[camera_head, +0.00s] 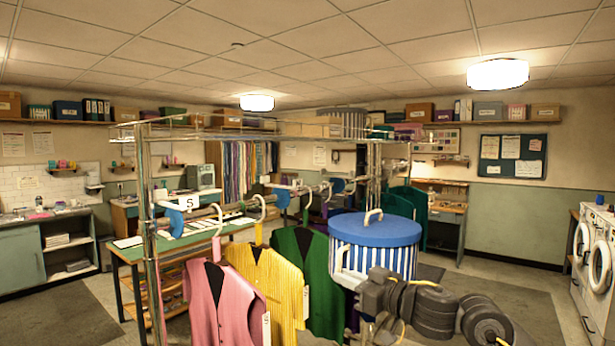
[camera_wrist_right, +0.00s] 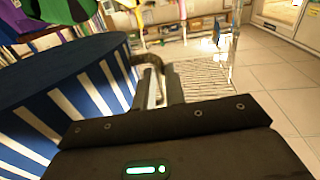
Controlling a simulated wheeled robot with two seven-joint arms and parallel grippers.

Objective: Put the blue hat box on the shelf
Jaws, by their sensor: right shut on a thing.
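The blue hat box (camera_head: 376,232), round with a blue lid, white-and-blue striped sides and a pale top handle, is held up roughly level in front of the clothes rack. My right gripper (camera_head: 366,306) is at its lower near side, shut on it; the exact grip is hard to see. In the right wrist view the striped side of the box (camera_wrist_right: 62,95) fills the left, beside my gripper (camera_wrist_right: 150,88). The wire shelf (camera_head: 290,130) runs along the top of the rack, above and behind the box. My left gripper is not in view.
A grey striped round box (camera_head: 340,122) and cardboard boxes stand on the wire shelf; its nearer left part looks bare. Pink (camera_head: 222,305), yellow (camera_head: 270,290) and green (camera_head: 308,275) garments hang left of the box. Washing machines (camera_head: 592,260) stand at the right.

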